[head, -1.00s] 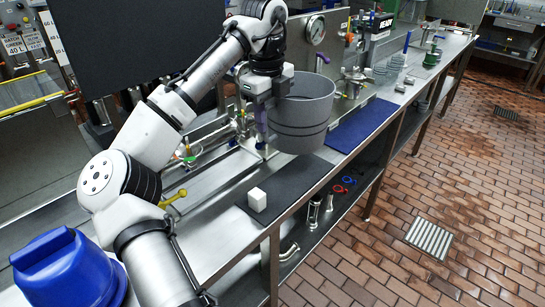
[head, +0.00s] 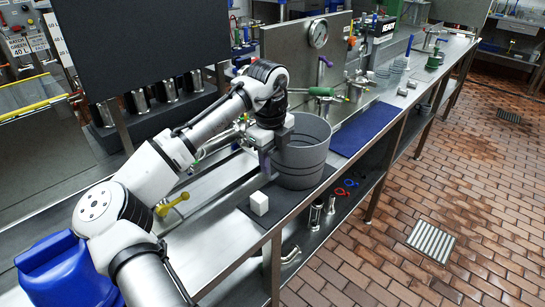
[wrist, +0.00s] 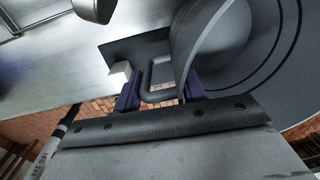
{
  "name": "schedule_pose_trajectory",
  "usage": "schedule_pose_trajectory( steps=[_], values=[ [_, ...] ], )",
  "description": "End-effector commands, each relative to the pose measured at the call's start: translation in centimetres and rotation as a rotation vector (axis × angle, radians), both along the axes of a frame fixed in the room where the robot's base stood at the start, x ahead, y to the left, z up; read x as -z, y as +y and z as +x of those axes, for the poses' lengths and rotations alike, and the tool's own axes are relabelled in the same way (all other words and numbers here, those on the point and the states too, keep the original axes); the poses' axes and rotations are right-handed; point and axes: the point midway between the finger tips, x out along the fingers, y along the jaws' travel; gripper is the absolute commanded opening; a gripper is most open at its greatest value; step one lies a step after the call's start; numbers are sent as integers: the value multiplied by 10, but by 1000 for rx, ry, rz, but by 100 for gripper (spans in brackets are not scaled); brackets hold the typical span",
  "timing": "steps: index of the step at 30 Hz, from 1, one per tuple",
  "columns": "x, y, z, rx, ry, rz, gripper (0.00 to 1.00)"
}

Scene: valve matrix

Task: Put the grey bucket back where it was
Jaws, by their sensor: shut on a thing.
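The grey bucket (head: 301,155) is upright at the dark mat (head: 287,203) on the steel bench in the head view. Its base looks at or very near the mat; I cannot tell whether it touches. My gripper (wrist: 160,93) is shut on the bucket's handle at its left side, with dark purple fingers on either side of the handle loop in the wrist view. In the wrist view the bucket's curved wall (wrist: 230,45) fills the upper right. In the head view my fingertips are mostly hidden.
A small white block (head: 259,203) sits on the mat, left of the bucket. A blue mat (head: 366,129) lies to the right, clear. A yellow-handled valve (head: 172,205) is at the left. Pipes and a gauge (head: 318,34) stand behind. The bench's front edge is close.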

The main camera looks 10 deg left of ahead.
Motion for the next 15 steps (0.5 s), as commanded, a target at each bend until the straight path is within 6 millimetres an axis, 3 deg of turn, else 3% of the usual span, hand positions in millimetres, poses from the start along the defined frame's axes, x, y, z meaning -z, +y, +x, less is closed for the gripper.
schedule_pose_trajectory(
  steps=[3,4,6,9,15],
  values=[
    [3,0,0,0,0,-1,0],
    [3,0,0,0,1,1,43],
    [3,0,0,0,1,1,52],
    [3,0,0,0,1,1,63],
    [3,0,0,0,0,0,63]
  ],
)
